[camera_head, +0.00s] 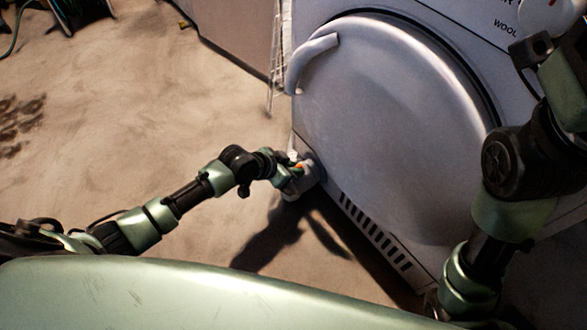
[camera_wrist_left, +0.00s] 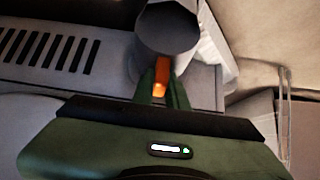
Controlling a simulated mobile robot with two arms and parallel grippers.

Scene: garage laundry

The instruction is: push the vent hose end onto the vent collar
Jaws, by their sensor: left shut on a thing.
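My left gripper (camera_head: 296,172) is at the lower left corner of the white dryer (camera_head: 335,212). In the left wrist view its fingers (camera_wrist_left: 161,88) are shut on an orange tab (camera_wrist_left: 161,72). The tab sits against a grey cylinder (camera_wrist_left: 168,32), which looks like the vent hose end. In the head view the grey cylinder (camera_head: 306,181) is close against the dryer's corner, partly hidden by the gripper. I cannot make out the vent collar separately or tell whether the cylinder is seated on it. My right arm stands at the right; its fingers do not show.
The dryer's large round door (camera_head: 390,120) with its curved handle (camera_head: 312,60) rises beside my left gripper. A slotted grille (camera_head: 375,232) runs along the dryer's lower front. A wire rack (camera_head: 276,75) stands behind. The concrete floor (camera_head: 120,120) at left is mostly clear.

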